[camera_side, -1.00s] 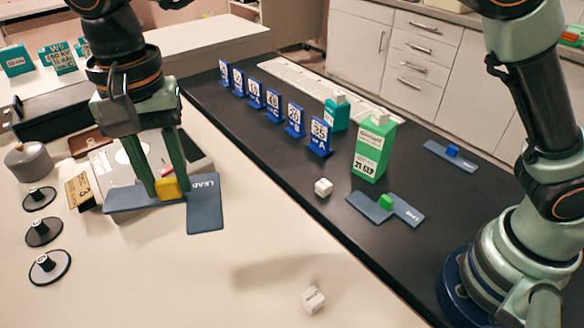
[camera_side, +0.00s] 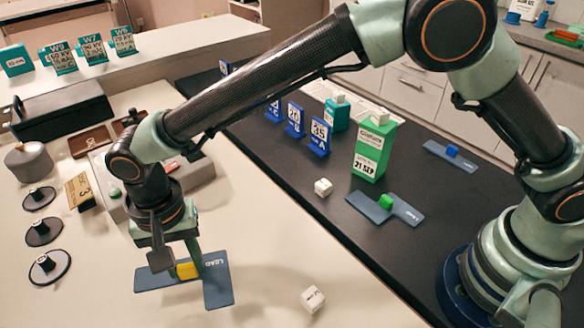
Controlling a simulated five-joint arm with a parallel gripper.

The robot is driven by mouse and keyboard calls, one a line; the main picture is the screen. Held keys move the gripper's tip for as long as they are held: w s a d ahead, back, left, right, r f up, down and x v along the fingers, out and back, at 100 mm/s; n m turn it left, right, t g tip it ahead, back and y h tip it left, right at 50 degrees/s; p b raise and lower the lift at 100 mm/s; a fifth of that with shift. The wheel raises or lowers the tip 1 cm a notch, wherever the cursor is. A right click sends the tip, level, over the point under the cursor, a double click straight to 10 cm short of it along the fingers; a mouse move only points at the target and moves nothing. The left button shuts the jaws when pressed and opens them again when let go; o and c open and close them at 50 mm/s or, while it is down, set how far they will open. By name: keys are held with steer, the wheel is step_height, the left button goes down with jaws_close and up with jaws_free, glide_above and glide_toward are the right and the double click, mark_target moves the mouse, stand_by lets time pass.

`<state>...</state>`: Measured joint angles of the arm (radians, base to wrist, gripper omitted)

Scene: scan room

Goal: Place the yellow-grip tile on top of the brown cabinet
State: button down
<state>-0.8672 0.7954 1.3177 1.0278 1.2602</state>
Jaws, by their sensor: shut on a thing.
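The yellow-grip tile is a flat blue-grey L-shaped plate (camera_side: 218,287) marked LEAD, with a yellow block grip (camera_side: 187,270) on it. My gripper (camera_side: 184,266) points down and is shut on the yellow grip. The tile is level, over the front of the pale table; I cannot tell how far it is above the surface. Low brown pieces (camera_side: 90,141) lie at the left, behind the gripper. I cannot tell whether one is the brown cabinet. My arm hides part of that area.
A grey box (camera_side: 198,171) stands behind my gripper. Black discs (camera_side: 43,231), a grey pot (camera_side: 28,160) and a tan sign (camera_side: 80,190) are at the left. A white cube (camera_side: 313,299) lies to the right. A green carton (camera_side: 374,146) and another tile (camera_side: 408,209) are on the dark counter.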

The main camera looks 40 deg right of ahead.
mark_target(191, 278)
steer(key=shift+f, duration=2.25)
steer(key=shift+f, duration=0.1)
steer(key=c, duration=0.5)
jaws_free()
